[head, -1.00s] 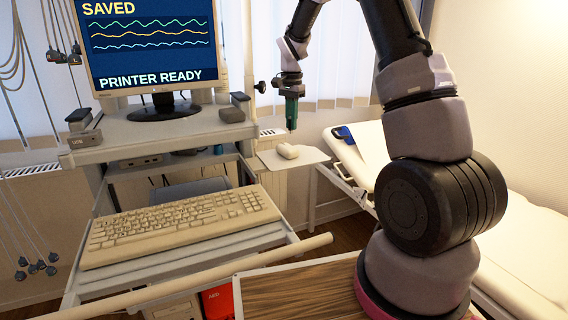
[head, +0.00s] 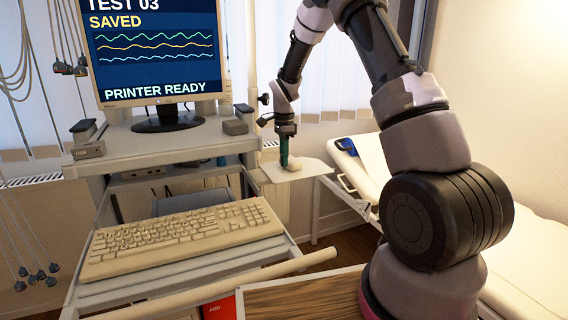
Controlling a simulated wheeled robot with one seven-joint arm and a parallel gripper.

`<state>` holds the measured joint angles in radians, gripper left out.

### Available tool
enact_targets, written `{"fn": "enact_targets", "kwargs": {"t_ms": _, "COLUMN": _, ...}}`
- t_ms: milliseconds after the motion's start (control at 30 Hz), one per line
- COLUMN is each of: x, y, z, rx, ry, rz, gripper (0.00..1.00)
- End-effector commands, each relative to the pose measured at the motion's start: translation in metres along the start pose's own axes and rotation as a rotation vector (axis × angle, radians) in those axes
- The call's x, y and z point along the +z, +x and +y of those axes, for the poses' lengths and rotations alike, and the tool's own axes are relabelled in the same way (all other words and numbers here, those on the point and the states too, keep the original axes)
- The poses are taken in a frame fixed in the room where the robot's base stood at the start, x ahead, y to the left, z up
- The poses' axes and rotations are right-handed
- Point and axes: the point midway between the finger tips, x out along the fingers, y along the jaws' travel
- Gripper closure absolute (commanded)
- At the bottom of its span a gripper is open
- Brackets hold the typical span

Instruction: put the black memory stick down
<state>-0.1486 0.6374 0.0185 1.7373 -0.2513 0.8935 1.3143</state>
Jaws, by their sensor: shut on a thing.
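My gripper (head: 284,160) is at the small pale side tray (head: 285,174) right of the cart, pointing down. Its green fingers are close together, with the tips low over the tray's left part. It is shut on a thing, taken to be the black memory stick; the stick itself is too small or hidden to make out. I cannot tell whether it touches the tray. A cream computer mouse (head: 296,163) lies on the tray just right of the fingers.
The cart carries a monitor (head: 155,50), a grey box marked USB (head: 88,149) and a cream keyboard (head: 180,235). A white-covered couch (head: 375,160) stands right of the tray. A pale rail (head: 270,275) crosses the front. The tray's front part looks bare.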

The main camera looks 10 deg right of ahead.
Motion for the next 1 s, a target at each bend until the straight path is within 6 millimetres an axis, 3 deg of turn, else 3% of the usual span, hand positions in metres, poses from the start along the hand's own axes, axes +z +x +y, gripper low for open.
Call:
{"fn": "enact_targets", "kwargs": {"t_ms": 133, "x": 0.000, "y": 0.018, "z": 0.001, "rx": 0.002, "ry": 0.000, "rz": -0.001, "gripper": 1.00}}
{"fn": "enact_targets", "kwargs": {"t_ms": 867, "x": 0.000, "y": 0.029, "z": 0.000, "rx": 0.000, "ry": 0.001, "rz": 0.000, "gripper": 1.00}}
{"fn": "enact_targets", "kwargs": {"t_ms": 900, "x": 0.000, "y": 0.029, "z": 0.000, "rx": 0.001, "ry": 0.001, "rz": 0.000, "gripper": 0.73}}
{"fn": "enact_targets", "kwargs": {"t_ms": 933, "x": 0.000, "y": 0.029, "z": 0.000, "rx": 0.000, "ry": 0.001, "rz": 0.000, "gripper": 0.61}}
{"fn": "enact_targets", "kwargs": {"t_ms": 1000, "x": 0.000, "y": 0.029, "z": 0.000, "rx": 0.000, "ry": 0.000, "rz": 0.000, "gripper": 0.58}}
